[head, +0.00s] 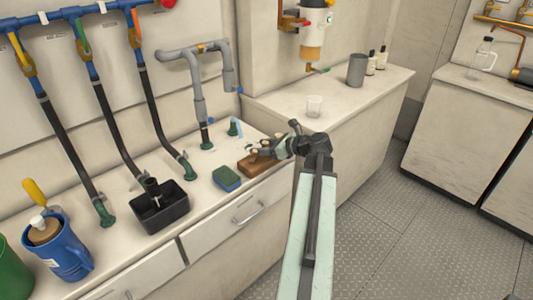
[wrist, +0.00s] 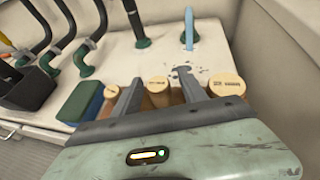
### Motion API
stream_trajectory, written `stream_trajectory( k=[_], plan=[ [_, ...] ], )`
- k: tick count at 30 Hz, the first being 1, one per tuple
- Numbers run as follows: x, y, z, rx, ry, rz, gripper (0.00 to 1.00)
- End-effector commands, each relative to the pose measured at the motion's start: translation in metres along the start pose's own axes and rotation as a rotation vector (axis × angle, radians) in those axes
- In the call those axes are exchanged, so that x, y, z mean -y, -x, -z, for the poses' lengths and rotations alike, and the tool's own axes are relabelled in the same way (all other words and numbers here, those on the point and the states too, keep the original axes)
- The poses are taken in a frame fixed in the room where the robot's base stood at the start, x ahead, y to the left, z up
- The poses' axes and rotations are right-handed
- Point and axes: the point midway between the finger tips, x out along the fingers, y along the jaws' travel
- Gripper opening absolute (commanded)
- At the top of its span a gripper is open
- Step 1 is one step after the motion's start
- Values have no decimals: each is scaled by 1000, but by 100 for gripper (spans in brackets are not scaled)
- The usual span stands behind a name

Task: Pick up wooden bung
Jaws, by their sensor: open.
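Three wooden bungs with printed tops stand in a row in the wrist view: a small one on the left (wrist: 111,92), a middle one (wrist: 157,86) and a larger one on the right (wrist: 226,86). They stand in a brown wooden block (head: 257,164) near the counter's front edge, seen in the head view. My gripper (wrist: 159,80) is open and empty, with its fingers on either side of the middle bung. I cannot tell whether they touch it. The lower parts of the bungs are mostly hidden by my gripper in the wrist view.
A green-and-blue sponge (head: 227,178) lies left of the block. Behind are a light-blue upright item (head: 235,127) and grey pipework (head: 199,108). A black tray (head: 160,208), hoses and a blue jug (head: 64,252) stand further left.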

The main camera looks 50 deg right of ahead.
Motion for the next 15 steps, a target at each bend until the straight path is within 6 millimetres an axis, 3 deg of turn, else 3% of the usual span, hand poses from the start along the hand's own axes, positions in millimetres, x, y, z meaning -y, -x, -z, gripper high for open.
stream_trajectory(
  k=[2,8,13,15],
  plan=[
    [1,-12,2,0,1,-1,50],
    [0,-12,0,0,1,0,50],
    [0,-12,0,0,1,0,6],
    [0,-12,0,0,1,0,0]
  ],
)
